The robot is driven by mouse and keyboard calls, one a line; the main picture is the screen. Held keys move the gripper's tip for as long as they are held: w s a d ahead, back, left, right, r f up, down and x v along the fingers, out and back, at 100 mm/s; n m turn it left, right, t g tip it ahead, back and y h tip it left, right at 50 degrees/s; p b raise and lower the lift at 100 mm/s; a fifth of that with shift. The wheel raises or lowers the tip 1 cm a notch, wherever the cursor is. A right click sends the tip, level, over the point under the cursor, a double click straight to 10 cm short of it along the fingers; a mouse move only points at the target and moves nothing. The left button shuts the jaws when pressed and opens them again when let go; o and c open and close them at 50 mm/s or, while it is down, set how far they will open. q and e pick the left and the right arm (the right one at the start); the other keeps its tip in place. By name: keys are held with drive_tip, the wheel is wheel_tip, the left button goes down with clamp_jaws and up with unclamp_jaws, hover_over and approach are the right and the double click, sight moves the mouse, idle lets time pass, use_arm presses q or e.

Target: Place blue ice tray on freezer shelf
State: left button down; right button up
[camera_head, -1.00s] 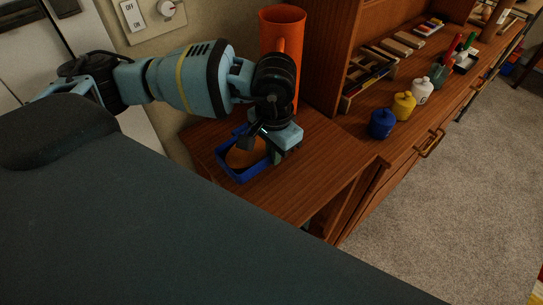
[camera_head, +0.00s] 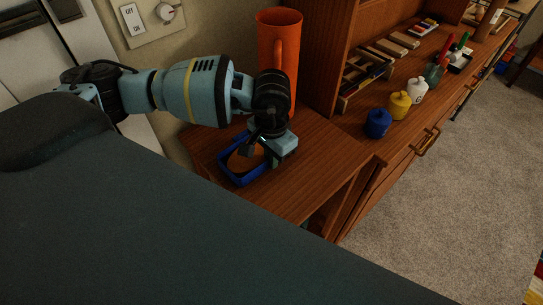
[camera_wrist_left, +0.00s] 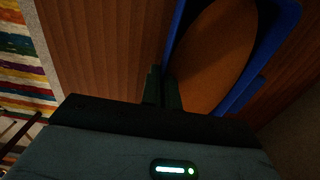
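A blue tray (camera_head: 241,181) with a rectangular rim is on the small wooden tabletop beside the wall. A smooth brown oval thing (camera_head: 243,160) fills most of its inside. My left gripper (camera_head: 262,150) is at the tray's right side, pointing down. In the left wrist view, its two dark fingers (camera_wrist_left: 162,88) are close together, and the blue tray wall (camera_wrist_left: 176,35) runs down between them. They look shut on that wall. I cannot tell whether the tray is lifted off the wood. No freezer shelf can be made out. My right gripper is out of view.
A tall orange pitcher (camera_head: 279,60) stands just behind my left gripper. Blue (camera_head: 378,123), yellow (camera_head: 399,105) and white (camera_head: 418,90) jars line the wooden cabinet to the right. White panels (camera_head: 95,40) stand at upper left. The tabletop (camera_head: 310,175) right of the tray is bare.

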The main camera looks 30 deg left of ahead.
use_arm(q)
drive_tip(key=c, duration=1.7)
unclamp_jaws()
drive_tip(key=shift+f, duration=0.1)
wheel_tip(320, 180, up, 12)
drive_tip(key=shift+r, duration=0.2)
drive_tip(key=shift+o, duration=0.6)
